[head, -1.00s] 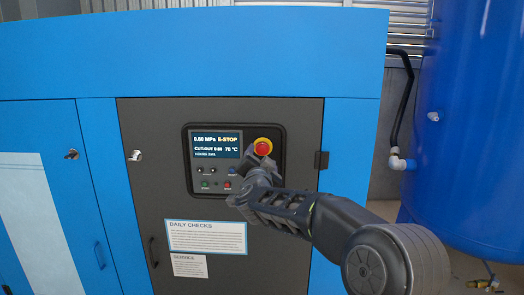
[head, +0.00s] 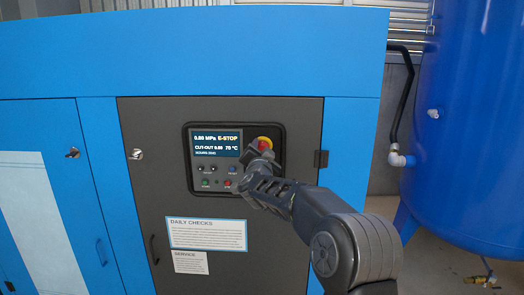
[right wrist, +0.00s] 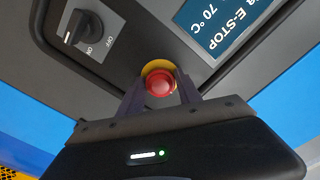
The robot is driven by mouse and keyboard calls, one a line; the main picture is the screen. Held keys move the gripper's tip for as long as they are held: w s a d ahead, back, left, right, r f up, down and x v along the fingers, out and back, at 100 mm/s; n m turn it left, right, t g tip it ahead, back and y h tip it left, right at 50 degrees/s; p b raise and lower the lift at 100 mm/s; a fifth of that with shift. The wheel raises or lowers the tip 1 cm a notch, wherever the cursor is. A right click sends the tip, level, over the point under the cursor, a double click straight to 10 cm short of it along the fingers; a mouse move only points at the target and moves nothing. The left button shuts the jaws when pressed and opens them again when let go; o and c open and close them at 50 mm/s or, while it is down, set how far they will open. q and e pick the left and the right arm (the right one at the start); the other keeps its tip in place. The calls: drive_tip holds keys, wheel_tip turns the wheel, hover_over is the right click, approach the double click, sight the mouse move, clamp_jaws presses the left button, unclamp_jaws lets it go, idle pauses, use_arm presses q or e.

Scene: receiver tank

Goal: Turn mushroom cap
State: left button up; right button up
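The mushroom cap (head: 264,142) is a red round button on a yellow ring, at the right side of the control panel. In the head view my right gripper (head: 260,150) is in front of it and partly hides it. In the right wrist view the cap (right wrist: 160,83) shows between the two fingertips of my right gripper (right wrist: 161,88), one on each side. The fingers stand apart. I cannot tell whether they touch the cap. The panel screen (head: 215,144) reads E-STOP. My left gripper is not in view.
The panel sits in a dark grey door (head: 150,125) of a blue cabinet (head: 230,50). Small buttons lie below the screen, and an ON/OFF switch (right wrist: 82,28) shows in the wrist view. A blue tank (head: 470,130) with a black pipe (head: 402,105) stands at the right.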

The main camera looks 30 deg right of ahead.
clamp_jaws()
